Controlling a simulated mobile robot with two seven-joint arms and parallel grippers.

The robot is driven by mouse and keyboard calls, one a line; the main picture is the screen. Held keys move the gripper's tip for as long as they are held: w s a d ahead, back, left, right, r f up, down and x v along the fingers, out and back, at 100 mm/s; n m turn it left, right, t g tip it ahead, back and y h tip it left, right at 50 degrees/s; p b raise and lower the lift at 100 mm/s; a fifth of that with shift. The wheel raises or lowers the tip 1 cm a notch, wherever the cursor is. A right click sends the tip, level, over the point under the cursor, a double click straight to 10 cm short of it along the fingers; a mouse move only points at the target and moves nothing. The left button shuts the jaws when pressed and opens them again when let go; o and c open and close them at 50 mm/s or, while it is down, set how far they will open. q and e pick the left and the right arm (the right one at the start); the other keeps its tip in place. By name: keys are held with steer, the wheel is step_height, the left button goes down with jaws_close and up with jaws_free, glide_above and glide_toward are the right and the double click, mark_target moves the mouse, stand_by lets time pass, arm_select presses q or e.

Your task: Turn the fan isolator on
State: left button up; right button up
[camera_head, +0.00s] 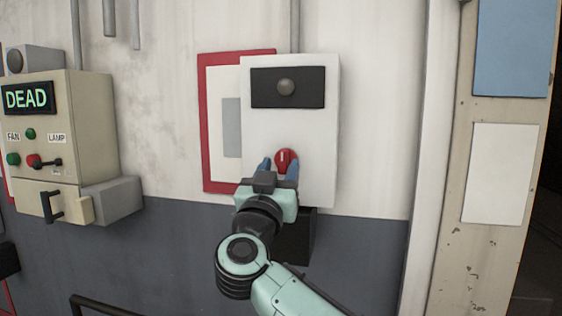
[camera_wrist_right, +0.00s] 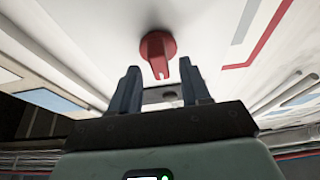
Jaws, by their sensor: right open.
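The fan isolator is a white wall box (camera_head: 310,130) with a black panel holding a round grey lamp (camera_head: 286,87), which looks unlit. A red rotary knob (camera_head: 284,160) sits on its lower front, with a pale mark near upright. My right gripper (camera_head: 279,168) is at the knob, its two blue fingers open on either side of it in the head view. In the right wrist view the knob (camera_wrist_right: 158,52) is just beyond the open fingertips (camera_wrist_right: 160,72), between them in line. I cannot tell whether they touch it. My left gripper is not in view.
A beige control box (camera_head: 95,120) at left shows "DEAD", with FAN and LAMP labels, green buttons and a red switch. A red-framed panel (camera_head: 203,130) is behind the isolator. A black box (camera_head: 297,238) is below it. A pale post (camera_head: 425,150) stands at right.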

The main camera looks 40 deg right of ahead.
steer(key=shift+x, duration=0.8)
jaws_close()
